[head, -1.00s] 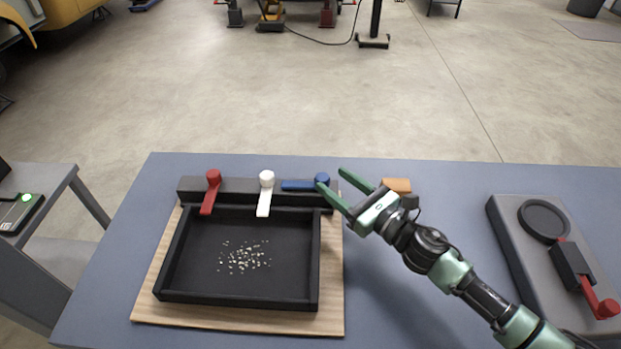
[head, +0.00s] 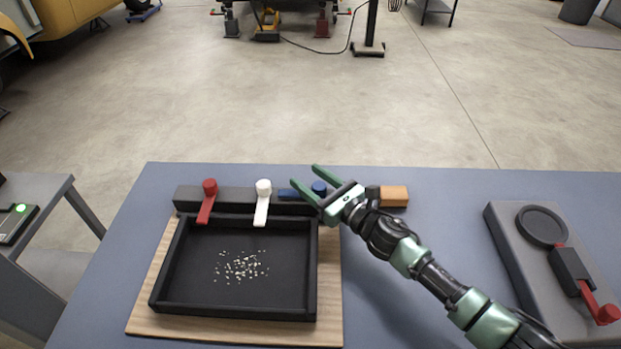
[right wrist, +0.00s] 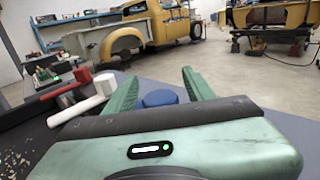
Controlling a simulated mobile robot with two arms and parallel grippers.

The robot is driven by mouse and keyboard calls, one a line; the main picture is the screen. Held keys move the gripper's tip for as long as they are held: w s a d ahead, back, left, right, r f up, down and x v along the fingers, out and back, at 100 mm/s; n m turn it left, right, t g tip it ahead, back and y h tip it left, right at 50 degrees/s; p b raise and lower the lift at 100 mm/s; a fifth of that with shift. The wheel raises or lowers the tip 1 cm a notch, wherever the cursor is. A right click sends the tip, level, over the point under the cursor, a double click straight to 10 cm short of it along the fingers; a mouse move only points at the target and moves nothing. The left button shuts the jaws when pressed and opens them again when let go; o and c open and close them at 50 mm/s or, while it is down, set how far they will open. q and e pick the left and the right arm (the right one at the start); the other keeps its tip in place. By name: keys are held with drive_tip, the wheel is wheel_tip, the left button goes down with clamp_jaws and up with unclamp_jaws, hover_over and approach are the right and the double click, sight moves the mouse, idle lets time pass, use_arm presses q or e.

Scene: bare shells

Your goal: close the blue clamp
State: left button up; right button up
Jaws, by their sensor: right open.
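The blue clamp (head: 319,187) sits at the right end of the dark bar along the back of the black tray (head: 163,262). Its lever lies along the bar, pointing left, while the red clamp (head: 208,200) and the white clamp (head: 263,203) have levers pointing toward the tray. My right gripper (head: 305,182) is open, with its fingers reaching left around or over the blue clamp; whether they touch it I cannot tell. In the right wrist view the blue knob (right wrist: 159,98) shows between the open fingers. My left gripper is not in view.
The tray holds small pale bits and rests on a wooden board (head: 150,322). An orange block (head: 394,196) sits just right of the clamp, behind my right wrist. A grey fixture with a red-handled lever (head: 605,312) stands at the right. The table between is clear.

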clamp_jaws()
idle(1.4)
